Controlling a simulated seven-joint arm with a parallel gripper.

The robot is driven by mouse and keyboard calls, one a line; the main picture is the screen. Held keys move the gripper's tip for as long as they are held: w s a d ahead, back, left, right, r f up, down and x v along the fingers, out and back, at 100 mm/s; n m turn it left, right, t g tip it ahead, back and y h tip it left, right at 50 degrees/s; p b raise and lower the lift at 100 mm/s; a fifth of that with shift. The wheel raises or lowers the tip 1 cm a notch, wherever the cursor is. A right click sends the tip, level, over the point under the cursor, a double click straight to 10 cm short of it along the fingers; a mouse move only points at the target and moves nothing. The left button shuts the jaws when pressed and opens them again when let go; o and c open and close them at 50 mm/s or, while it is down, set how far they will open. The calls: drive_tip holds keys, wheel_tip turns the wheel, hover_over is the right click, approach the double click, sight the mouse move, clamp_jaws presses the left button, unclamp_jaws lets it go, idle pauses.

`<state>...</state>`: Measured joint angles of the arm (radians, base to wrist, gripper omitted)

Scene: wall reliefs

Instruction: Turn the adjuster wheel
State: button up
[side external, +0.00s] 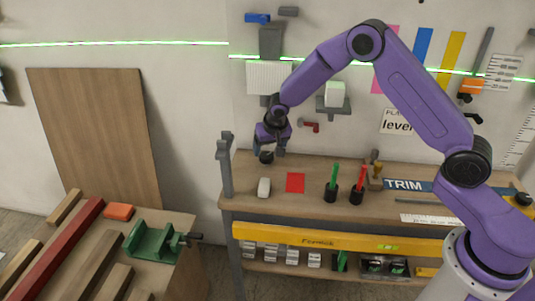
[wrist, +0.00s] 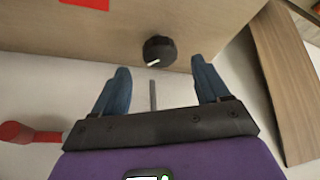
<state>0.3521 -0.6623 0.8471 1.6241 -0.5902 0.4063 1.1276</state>
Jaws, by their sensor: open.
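The adjuster wheel (wrist: 159,50) is a round black knob with a white mark on its face. It sits on the wooden bench top near the edge by the wall. In the side view the black wheel (side external: 267,157) shows small, just below my gripper (side external: 270,146). In the wrist view my gripper (wrist: 161,74) is open, with two blue fingers well apart. The wheel lies beyond the fingertips, roughly centred between them. Nothing is held, and I see no contact with the wheel.
A red handle (side external: 312,126) juts from the wall near my gripper. A green vise (side external: 152,241) stands on the left bench.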

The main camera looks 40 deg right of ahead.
sight(267, 156)
drive_tip(key=shift+x, duration=2.15)
drive_tip(key=c, duration=1)
